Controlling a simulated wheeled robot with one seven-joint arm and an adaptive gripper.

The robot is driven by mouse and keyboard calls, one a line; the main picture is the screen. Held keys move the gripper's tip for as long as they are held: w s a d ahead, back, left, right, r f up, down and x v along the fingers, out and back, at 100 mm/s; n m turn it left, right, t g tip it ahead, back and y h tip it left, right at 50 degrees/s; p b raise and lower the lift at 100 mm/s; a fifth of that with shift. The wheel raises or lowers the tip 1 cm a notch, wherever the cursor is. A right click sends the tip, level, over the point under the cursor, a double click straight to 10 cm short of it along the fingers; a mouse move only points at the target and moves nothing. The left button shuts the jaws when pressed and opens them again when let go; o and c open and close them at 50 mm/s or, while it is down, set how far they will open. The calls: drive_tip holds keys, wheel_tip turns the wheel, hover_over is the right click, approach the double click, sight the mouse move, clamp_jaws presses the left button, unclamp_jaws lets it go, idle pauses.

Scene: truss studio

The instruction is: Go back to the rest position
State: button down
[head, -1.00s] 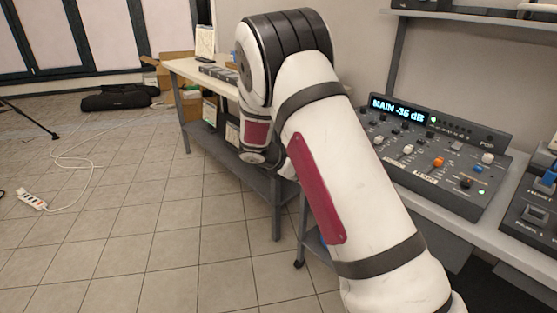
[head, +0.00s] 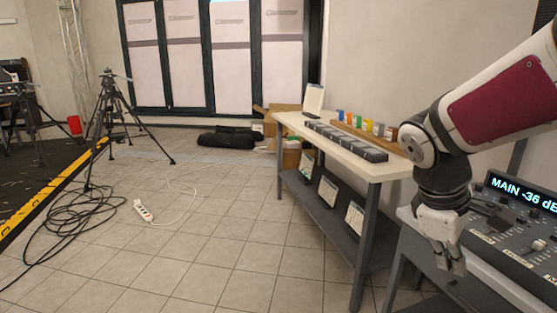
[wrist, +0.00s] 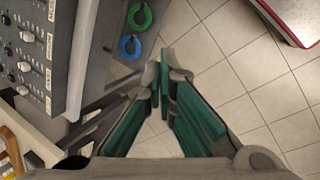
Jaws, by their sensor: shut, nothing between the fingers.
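My gripper (head: 452,266) hangs at the right of the head view, pointing down beside the front-left edge of the mixing console (head: 500,236). The wrist view shows my gripper (wrist: 162,68) with its green-padded fingers together and empty, above the tiled floor. In the wrist view the console (wrist: 20,50) is at the upper left. My arm reaches in from the right edge of the head view.
A table (head: 352,163) with grey boxes stands left of my gripper. A green ring (wrist: 139,17) and a blue ring (wrist: 130,47) lie near the console. A power strip (head: 143,210), black cables (head: 60,225) and a tripod (head: 110,110) are on the floor.

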drive_tip(key=s+a+m+y, duration=0.2)
drive_tip(key=s+a+m, duration=0.25)
drive_tip(key=s, duration=0.65)
drive_tip(key=s+a+m+y, duration=0.3)
drive_tip(key=s+a, duration=0.2)
drive_tip(key=s, duration=0.5)
wheel_tip(320, 180, up, 17)
drive_tip(key=t+p, duration=0.3)
drive_tip(key=p, duration=1.2)
drive_tip(key=shift+s+a+r, duration=0.2)
drive_tip(key=shift+s, duration=0.1)
